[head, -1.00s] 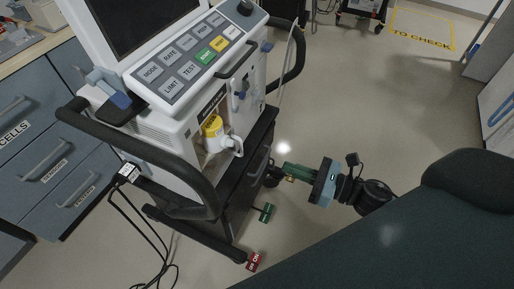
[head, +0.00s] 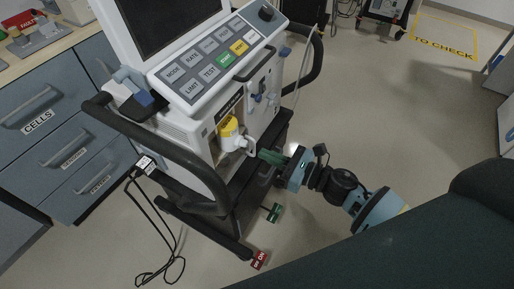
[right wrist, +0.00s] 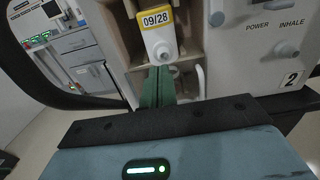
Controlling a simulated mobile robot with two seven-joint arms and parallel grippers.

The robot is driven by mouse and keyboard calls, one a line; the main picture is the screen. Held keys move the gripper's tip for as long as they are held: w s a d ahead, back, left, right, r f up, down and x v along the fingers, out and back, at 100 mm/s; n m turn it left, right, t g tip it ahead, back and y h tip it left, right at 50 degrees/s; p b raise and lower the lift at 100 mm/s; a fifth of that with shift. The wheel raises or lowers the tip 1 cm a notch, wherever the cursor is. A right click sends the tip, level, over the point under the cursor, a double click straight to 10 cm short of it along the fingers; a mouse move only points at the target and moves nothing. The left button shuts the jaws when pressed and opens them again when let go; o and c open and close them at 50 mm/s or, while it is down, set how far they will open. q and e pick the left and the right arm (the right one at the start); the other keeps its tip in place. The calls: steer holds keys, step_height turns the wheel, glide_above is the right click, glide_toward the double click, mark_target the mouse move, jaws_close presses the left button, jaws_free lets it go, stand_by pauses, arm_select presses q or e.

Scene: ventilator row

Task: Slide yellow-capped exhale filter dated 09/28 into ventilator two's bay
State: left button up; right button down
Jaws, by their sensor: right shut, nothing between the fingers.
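The filter dated 09/28 (right wrist: 158,35) has a yellow cap (head: 228,127) and a white body with a round port. It sits in the open bay (head: 212,150) at the front of the ventilator (head: 190,115); a "2" plate (right wrist: 291,79) shows on the machine in the right wrist view. I cannot tell how deep it sits. My right gripper (head: 266,156) has green fingers, shut and empty, just in front of the filter. In the right wrist view the fingertips (right wrist: 159,72) point at the filter's lower end, beside the port; contact is unclear. My left gripper is not in view.
A black bumper rail (head: 165,145) curves around the ventilator's left side. Cables (head: 160,235) lie on the floor. Drawer cabinets (head: 50,130) stand at left. Open floor (head: 395,110) lies to the right, with a yellow "TO CHECK" zone (head: 443,42) beyond.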

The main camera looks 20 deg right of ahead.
mark_target(246, 146)
steer(key=shift+p+x, duration=0.3)
steer(key=shift+x, duration=1.65)
steer(key=b+x, duration=0.1)
steer(key=x, duration=0.1)
steer(key=shift+w+a, duration=0.2)
